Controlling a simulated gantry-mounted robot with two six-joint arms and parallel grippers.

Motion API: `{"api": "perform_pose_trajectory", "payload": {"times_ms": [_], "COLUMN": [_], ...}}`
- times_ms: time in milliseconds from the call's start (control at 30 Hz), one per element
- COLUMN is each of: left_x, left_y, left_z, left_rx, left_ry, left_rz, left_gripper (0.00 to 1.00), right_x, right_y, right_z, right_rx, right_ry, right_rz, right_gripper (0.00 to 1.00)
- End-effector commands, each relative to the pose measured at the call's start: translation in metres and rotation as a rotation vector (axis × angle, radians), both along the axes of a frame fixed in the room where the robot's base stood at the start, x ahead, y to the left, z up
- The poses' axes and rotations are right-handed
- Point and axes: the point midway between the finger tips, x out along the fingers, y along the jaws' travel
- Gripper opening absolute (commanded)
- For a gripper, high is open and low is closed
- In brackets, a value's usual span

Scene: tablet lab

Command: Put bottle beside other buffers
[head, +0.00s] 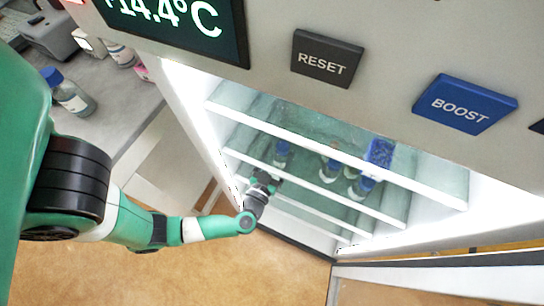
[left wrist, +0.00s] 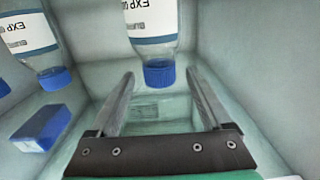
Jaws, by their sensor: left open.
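My left gripper (head: 264,182) reaches into the lit, shelved cabinet. In the left wrist view its two fingers (left wrist: 160,78) are spread with nothing clamped between them. A clear bottle with a blue cap and white label (left wrist: 152,20) appears upside down just ahead of the fingertips, its cap lined up between them. A similar bottle (left wrist: 30,35) is at the left of that view. In the head view, blue-capped bottles stand inside the cabinet: one (head: 281,155) close to the gripper, others (head: 329,170) further right. My right gripper is not in view.
A blue box (left wrist: 42,128) lies near the bottles in the wrist view. White shelf edges (head: 310,188) cross the cabinet. RESET (head: 326,60) and BOOST (head: 464,104) buttons are above.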

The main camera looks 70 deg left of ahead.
Motion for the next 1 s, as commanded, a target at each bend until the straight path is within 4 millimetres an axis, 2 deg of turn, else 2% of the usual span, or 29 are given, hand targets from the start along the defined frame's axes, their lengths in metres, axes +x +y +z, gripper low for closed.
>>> {"api": "perform_pose_trajectory", "payload": {"times_ms": [33, 100, 333, 1000], "left_x": [-0.006, -0.016, -0.034, -0.039], "left_y": [-0.011, -0.021, -0.042, -0.044], "left_z": [0.004, 0.004, 0.001, 0.0], "left_rx": [0.0, 0.0, -0.002, -0.001], "left_ry": [0.004, 0.003, 0.001, -0.001], "left_rz": [-0.011, -0.009, -0.004, 0.001], "left_gripper": [0.82, 0.82, 0.82, 0.82], "right_x": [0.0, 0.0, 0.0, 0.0], "right_y": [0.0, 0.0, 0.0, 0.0], "right_z": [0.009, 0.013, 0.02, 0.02], "right_rx": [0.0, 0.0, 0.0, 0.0], "right_ry": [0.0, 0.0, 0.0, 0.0], "right_rz": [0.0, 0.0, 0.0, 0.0], "right_gripper": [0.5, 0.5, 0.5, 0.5]}}
